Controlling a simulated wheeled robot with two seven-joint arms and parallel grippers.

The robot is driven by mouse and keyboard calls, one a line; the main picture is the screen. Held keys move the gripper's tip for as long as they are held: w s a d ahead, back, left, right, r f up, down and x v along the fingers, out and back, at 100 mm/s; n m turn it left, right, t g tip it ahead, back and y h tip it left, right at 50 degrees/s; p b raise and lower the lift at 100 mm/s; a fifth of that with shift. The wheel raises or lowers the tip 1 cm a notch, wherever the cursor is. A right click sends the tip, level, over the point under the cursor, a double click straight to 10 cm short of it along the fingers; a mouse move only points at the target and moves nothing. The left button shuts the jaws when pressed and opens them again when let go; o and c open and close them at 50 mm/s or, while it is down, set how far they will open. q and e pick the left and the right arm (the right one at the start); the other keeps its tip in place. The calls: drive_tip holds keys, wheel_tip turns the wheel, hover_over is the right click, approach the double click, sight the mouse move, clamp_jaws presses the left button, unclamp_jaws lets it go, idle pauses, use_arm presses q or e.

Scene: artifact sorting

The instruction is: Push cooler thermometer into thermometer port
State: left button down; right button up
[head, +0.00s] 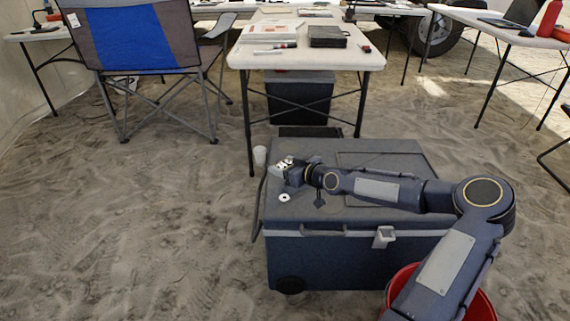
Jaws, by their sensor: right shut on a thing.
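The cooler (350,250) is a dark blue-grey box with a grey lid and a front latch, standing on the sand. A small white ring with a dark centre (285,197) shows on the left part of its lid; it looks like the thermometer port. My right gripper (284,166) is over the lid's back left, behind the ring in the picture and apart from it. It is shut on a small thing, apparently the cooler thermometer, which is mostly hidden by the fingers. I cannot tell its tilt. My left gripper is out of view.
A red bucket (480,306) stands at the cooler's front right, partly behind my arm. A white folding table (300,58) with a dark case (328,36) is behind the cooler. A blue and grey camp chair (133,38) is at the back left. Sand at left is clear.

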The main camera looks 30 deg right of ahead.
drive_tip(key=shift+f+b, duration=0.65)
drive_tip(key=shift+f, duration=0.6)
drive_tip(key=shift+f+b, duration=2.65)
drive_tip(key=shift+f, duration=0.95)
drive_tip(key=o, duration=1.1)
drive_tip(key=shift+c, duration=0.2)
drive_tip(key=p+v, duration=0.3)
drive_tip(key=v, duration=0.4)
drive_tip(key=shift+s+r+p, duration=0.15)
drive_tip(key=shift+s+p, duration=0.2)
